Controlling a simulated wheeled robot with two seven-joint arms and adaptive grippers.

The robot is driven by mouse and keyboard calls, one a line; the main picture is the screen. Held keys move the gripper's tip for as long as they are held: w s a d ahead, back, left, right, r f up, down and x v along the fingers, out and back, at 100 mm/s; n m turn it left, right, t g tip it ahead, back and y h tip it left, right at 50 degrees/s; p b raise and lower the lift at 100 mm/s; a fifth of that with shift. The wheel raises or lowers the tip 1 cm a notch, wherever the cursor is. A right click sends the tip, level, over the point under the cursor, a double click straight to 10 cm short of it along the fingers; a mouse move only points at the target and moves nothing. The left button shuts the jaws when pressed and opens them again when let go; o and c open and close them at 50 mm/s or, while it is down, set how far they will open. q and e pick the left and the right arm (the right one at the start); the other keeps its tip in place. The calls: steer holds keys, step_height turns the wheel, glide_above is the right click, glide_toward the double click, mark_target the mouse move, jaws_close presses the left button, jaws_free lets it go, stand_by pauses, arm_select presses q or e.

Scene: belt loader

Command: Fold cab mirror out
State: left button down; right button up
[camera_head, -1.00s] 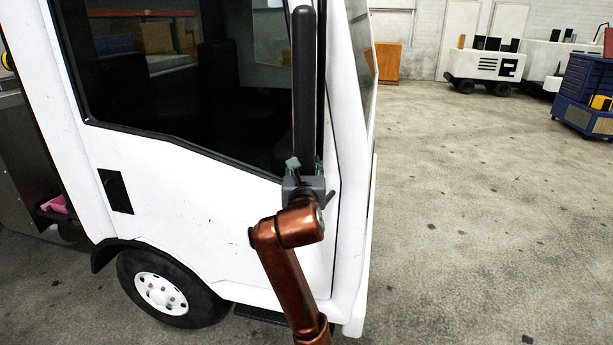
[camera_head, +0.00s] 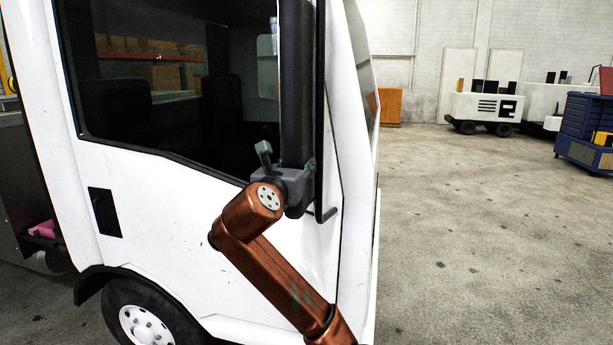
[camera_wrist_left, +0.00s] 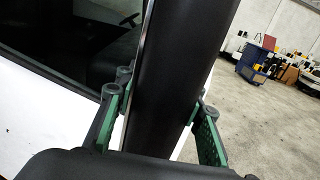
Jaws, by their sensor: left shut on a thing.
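The cab mirror (camera_head: 298,90) is a tall dark housing standing upright beside the white cab door (camera_head: 165,215), at the front edge of its window. My left gripper (camera_head: 285,180) is at the lower part of the mirror, shut on it. In the left wrist view the mirror (camera_wrist_left: 178,75) runs up between the two green-padded fingers of the gripper (camera_wrist_left: 163,120), one on each side. The mirror's lower end and its mount are partly hidden by my gripper and arm. My right gripper is not in view.
The cab's front edge (camera_head: 355,200) stands close to the right of the mirror. Open concrete floor (camera_head: 470,240) lies to the right. A white cart (camera_head: 485,107) and a blue tool cabinet (camera_head: 582,125) stand far back, well clear.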

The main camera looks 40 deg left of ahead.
arm_select(q)
steer(key=shift+r, duration=0.1)
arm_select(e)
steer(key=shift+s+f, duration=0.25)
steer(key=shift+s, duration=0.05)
arm_select(q)
steer(key=c, duration=1.7)
jaws_free()
steer(key=o, duration=0.4)
steer(key=shift+w, duration=0.15)
steer(key=shift+o, duration=0.2)
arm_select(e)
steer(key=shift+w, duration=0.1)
arm_select(q)
steer(key=v, duration=1.2)
